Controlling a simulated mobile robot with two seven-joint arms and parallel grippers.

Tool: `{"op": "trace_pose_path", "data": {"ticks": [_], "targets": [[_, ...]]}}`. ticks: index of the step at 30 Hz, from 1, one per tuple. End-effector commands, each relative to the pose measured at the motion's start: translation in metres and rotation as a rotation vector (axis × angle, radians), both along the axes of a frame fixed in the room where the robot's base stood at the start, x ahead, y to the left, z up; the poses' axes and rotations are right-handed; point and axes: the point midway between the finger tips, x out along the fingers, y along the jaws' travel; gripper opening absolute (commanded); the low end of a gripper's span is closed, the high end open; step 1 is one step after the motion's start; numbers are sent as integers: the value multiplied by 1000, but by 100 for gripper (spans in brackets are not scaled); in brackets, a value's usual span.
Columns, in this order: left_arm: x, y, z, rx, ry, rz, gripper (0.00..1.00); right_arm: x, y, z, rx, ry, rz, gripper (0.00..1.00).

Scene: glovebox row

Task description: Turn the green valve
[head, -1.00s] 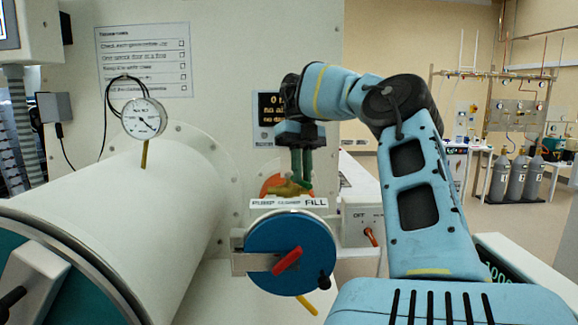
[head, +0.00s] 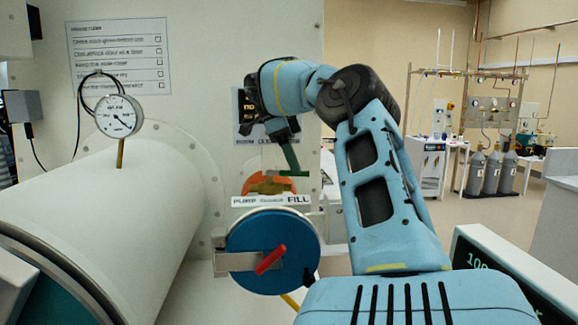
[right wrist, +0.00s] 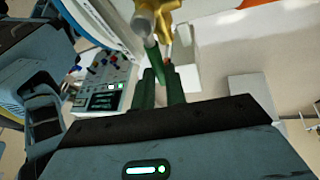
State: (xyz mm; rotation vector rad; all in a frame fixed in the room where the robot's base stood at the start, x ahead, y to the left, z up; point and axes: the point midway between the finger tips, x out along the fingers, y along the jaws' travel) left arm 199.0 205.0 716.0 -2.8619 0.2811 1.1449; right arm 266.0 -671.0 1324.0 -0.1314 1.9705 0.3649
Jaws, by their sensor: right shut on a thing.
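The green valve has a brass body (head: 270,188) in front of an orange disc, above a PUMP/FILL label (head: 271,200). Its green handle (head: 273,173) lies about level over the body in the head view. My right gripper (head: 294,171) reaches it from above, its green fingers tilted, and is shut on the handle. In the right wrist view the fingers (right wrist: 161,72) close at the green handle (right wrist: 151,52), beside the brass body (right wrist: 170,12). The fingers partly hide the handle, and their green is hard to tell from it. My left gripper is out of view.
A blue round door (head: 285,225) with a red lever (head: 270,260) sits just below the label. A large white cylinder (head: 120,200) with a dial gauge (head: 118,116) fills the left. A display box (head: 500,270) stands at lower right.

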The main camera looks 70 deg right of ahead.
Motion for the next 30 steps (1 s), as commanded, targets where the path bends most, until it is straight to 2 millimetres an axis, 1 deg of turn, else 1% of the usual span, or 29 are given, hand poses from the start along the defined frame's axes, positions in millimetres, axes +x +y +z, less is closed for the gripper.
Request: {"op": "trace_pose_path", "data": {"ticks": [6, 12, 28, 29, 30], "targets": [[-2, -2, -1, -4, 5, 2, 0, 3, -6, 0, 0, -3, 120, 0], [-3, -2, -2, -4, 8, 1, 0, 5, -8, 0, 1, -4, 180, 0], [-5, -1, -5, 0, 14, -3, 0, 5, -9, 1, -1, -3, 203, 0], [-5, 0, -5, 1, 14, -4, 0, 5, -9, 1, -1, -3, 202, 16], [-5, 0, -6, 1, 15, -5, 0, 5, -9, 1, -1, -3, 202, 21]]}}
